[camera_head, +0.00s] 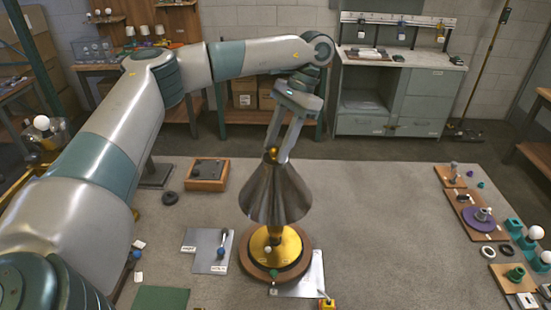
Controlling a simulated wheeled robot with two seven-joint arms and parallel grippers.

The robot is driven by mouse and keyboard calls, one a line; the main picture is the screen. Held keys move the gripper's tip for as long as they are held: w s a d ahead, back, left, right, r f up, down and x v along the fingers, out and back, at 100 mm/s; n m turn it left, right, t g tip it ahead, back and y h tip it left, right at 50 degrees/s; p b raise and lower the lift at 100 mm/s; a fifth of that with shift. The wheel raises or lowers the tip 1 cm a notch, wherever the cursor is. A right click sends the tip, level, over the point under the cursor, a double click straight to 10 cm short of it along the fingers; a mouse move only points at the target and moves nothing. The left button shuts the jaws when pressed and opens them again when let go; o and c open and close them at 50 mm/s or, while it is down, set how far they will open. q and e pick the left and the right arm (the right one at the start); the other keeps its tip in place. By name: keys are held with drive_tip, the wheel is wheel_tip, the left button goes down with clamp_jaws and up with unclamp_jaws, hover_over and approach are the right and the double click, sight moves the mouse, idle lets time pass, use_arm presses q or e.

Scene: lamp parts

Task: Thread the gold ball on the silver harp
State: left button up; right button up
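The gold ball (272,153) is at the top of the metallic cone shade (275,195). My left gripper (278,154) reaches down from above, with its fingertips at the ball. The fingers look closed around it. The shade sits upright on a lamp with a gold stem and a gold disc (289,246) on a round wooden base (309,262). The silver harp cannot be made out; the shade and the fingers cover that area. I cannot tell whether the ball touches the harp. My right gripper is not in view.
A grey plate (208,258) lies nearer the front. Wooden boards with parts (468,215) line the table's right side. The table between lamp and boards is clear.

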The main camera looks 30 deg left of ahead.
use_arm(q)
drive_tip(key=n+h, duration=0.1)
drive_tip(key=n, duration=0.2)
drive_tip(key=shift+a+f, duration=0.1)
drive_tip(key=n+h, duration=0.1)
drive_tip(key=n, duration=0.2)
drive_tip(key=shift+a+n+h+b, duration=0.15)
drive_tip(key=shift+n+h+b, duration=0.15)
drive_tip(key=shift+b, duration=0.05)
clamp_jaws()
